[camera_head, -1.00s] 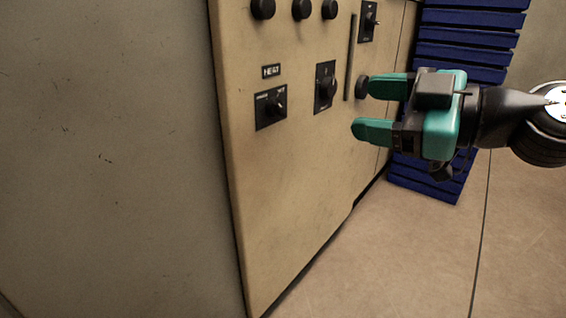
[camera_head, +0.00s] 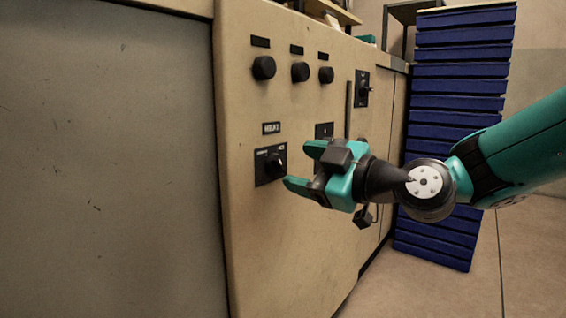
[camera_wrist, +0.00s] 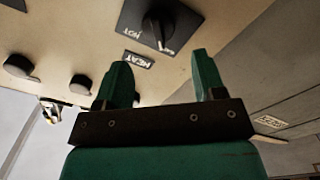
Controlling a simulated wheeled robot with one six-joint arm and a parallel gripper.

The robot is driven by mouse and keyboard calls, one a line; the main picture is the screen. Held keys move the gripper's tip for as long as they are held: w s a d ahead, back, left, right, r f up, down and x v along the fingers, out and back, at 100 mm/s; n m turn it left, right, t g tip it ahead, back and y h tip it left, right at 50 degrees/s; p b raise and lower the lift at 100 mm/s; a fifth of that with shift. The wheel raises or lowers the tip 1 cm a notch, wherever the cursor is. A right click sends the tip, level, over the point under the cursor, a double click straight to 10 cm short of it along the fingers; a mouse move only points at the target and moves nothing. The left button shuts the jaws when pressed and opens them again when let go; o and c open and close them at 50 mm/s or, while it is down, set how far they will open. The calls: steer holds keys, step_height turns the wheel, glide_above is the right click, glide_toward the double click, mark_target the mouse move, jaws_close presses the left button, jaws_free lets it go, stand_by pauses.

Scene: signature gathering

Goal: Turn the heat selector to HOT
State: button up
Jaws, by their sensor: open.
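The heat selector (camera_head: 276,163) is a black knob on a dark square plate on the beige panel, under a HEAT label (camera_head: 271,128). In the wrist view, the knob (camera_wrist: 168,22) is at the top, beyond my fingertips. HOT is printed to its left there, and the knob's pale mark points downward, apart from that word. My gripper (camera_head: 297,167) is open and empty, just right of the selector in the head view. In the wrist view, its two green fingers (camera_wrist: 161,65) stand apart below the knob, not around it. Contact is not visible.
Several round black knobs (camera_head: 300,72) line the panel's top. Another switch plate (camera_head: 324,131) is partly hidden behind my gripper. A vertical bar handle (camera_head: 348,108) and an upper-right switch (camera_head: 363,88) are near. Stacked blue crates (camera_head: 455,130) stand right. Floor is clear in front.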

mark_target(281, 162)
steer(key=x, duration=0.5)
steer(key=shift+d, duration=0.1)
steer(key=c, duration=0.9)
